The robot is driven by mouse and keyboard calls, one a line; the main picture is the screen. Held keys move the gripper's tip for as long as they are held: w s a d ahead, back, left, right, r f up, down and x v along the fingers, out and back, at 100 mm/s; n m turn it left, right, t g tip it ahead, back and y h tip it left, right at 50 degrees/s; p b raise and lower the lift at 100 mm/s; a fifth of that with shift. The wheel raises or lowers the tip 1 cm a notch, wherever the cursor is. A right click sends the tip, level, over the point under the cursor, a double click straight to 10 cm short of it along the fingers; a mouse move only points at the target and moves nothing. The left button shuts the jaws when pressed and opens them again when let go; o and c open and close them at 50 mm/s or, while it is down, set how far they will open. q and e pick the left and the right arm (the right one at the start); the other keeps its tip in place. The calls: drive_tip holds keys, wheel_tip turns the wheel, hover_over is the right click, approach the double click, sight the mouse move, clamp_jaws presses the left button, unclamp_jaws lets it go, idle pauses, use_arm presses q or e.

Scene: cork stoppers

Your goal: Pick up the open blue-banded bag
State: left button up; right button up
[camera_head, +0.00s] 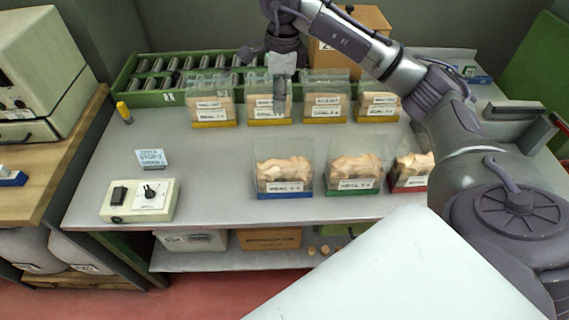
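The open blue-banded bag (285,176) stands upright near the front middle of the grey table. It is clear, with a white label, a blue strip at its base and tan cork stoppers inside. My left gripper is not in view.
A green-banded bag (354,173) and a red-banded bag (408,171) stand to the right. Several yellow-banded bags line the back, before a green roller conveyor (147,98). A switch box (140,200) and small sign (151,158) stand left. The table (215,165) is clear between.

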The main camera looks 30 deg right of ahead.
drive_tip(key=shift+h, duration=0.4)
drive_tip(key=f+p, duration=0.1)
drive_tip(key=f, duration=0.1)
drive_tip(key=d+f+p, duration=0.1)
drive_tip(key=f, duration=0.5)
drive_tip(key=shift+s+d+f+p, duration=0.1)
drive_tip(key=shift+d+f+p, duration=0.15)
drive_tip(key=shift+p, duration=0.15)
drive_tip(key=f+p, duration=0.1)
drive_tip(key=f, duration=0.2)
drive_tip(key=shift+w+a+f+p, duration=0.1)
drive_tip(key=shift+w+f+p, duration=0.1)
drive_tip(key=shift+f+p, duration=0.2)
drive_tip(key=shift+f, duration=0.4)
clamp_jaws()
